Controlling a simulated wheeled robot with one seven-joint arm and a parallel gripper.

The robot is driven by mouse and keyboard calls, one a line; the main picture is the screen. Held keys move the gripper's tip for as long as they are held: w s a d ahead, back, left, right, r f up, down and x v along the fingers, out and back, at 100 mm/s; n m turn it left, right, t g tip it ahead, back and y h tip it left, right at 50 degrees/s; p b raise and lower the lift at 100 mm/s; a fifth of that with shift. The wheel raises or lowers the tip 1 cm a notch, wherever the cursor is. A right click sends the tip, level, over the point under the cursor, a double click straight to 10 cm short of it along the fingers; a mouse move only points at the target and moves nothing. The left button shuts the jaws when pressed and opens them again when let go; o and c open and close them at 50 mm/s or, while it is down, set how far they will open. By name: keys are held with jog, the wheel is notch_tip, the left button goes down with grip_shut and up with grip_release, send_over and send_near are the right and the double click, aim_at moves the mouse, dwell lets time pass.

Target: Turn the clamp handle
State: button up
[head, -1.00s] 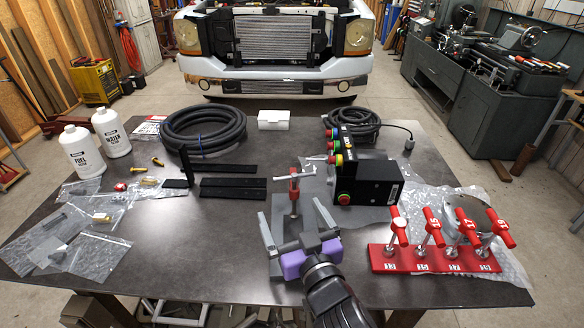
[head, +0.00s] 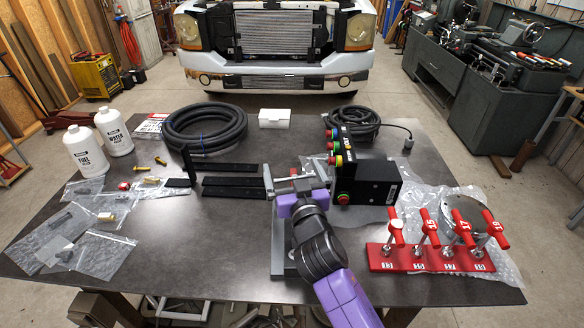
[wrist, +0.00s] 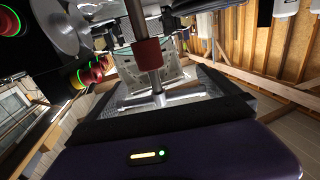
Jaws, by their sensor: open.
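The clamp handle is a silver T-shaped bar (wrist: 160,101) on a screw with a red collar (wrist: 149,54), seen in the wrist view. My gripper (head: 293,168) is open at the clamp, with one finger to each side. In the wrist view the crossbar lies between the open fingers, near the palm; I cannot tell whether it touches them. In the head view my purple gripper and wrist hide most of the clamp. Its grey base (head: 279,256) shows at the left of my wrist.
A black control box (head: 375,182) with coloured buttons stands close on the right. A red rack (head: 408,263) with several numbered red handles is farther right. Black bars (head: 234,187), a coiled hose (head: 203,130), white bottles (head: 84,152) and plastic bags lie left and behind.

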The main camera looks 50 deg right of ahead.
jog(key=c, duration=1.1)
jog(key=shift+f+g+h+b, duration=0.3)
jog(key=shift+h+b, duration=0.1)
jog(key=shift+b, duration=0.75)
jog(key=m+g+h+b, duration=0.1)
jog(key=m+b, duration=0.1)
jog(key=b, duration=0.2)
jog(key=shift+d+g+h+b, duration=0.1)
jog(key=shift+g+h+b, duration=0.2)
jog(key=m+g+h+b, duration=0.1)
jog(key=b, duration=0.1)
jog(key=m+g+h+b, duration=0.1)
jog(key=b, duration=0.1)
jog(key=shift+s+d+g, duration=0.2)
jog(key=shift+s+g, duration=0.05)
jog(key=shift+g, duration=0.05)
jog(key=shift+s+d+r+m+g+h+b, duration=0.1)
jog(key=shift+s+r+m+g+h+b, duration=0.15)
jog(key=shift+m+g+h+b, duration=0.3)
jog(key=o, duration=1.1)
